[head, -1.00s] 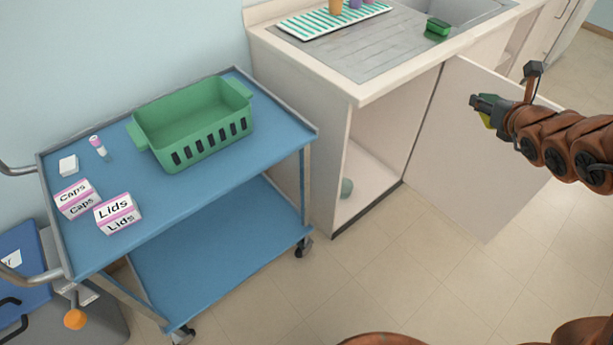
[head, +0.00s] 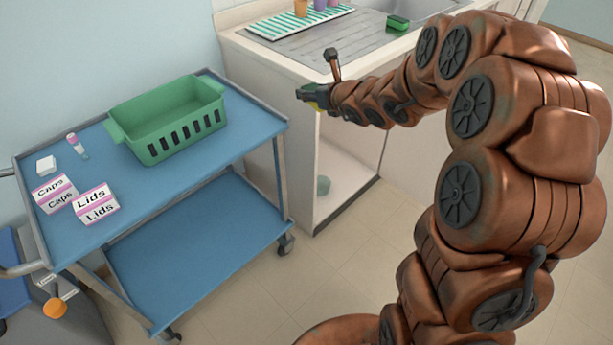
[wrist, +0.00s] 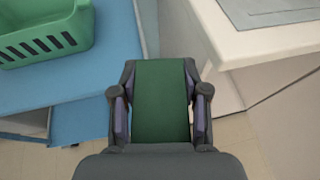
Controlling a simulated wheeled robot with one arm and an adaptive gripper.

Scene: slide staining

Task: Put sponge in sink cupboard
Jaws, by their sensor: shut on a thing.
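My gripper (head: 312,96) is shut on a sponge (wrist: 161,98), green on its upper face, with a bit of yellow showing in the head view. My gripper holds it in the air near the front left corner of the sink counter (head: 295,62). In the wrist view the sponge sits between both fingers (wrist: 160,110), above the gap between cart and counter. The sink cupboard (head: 345,165) below the counter stands open at the front. My arm hides much of the open cupboard door.
A blue cart (head: 215,165) stands left of the cupboard with a green basket (head: 180,140), a Caps box (head: 56,193) and a Lids box (head: 96,204). A green block (head: 398,22) lies by the sink. A striped mat (head: 275,30) with cups lies behind. Floor in front is clear.

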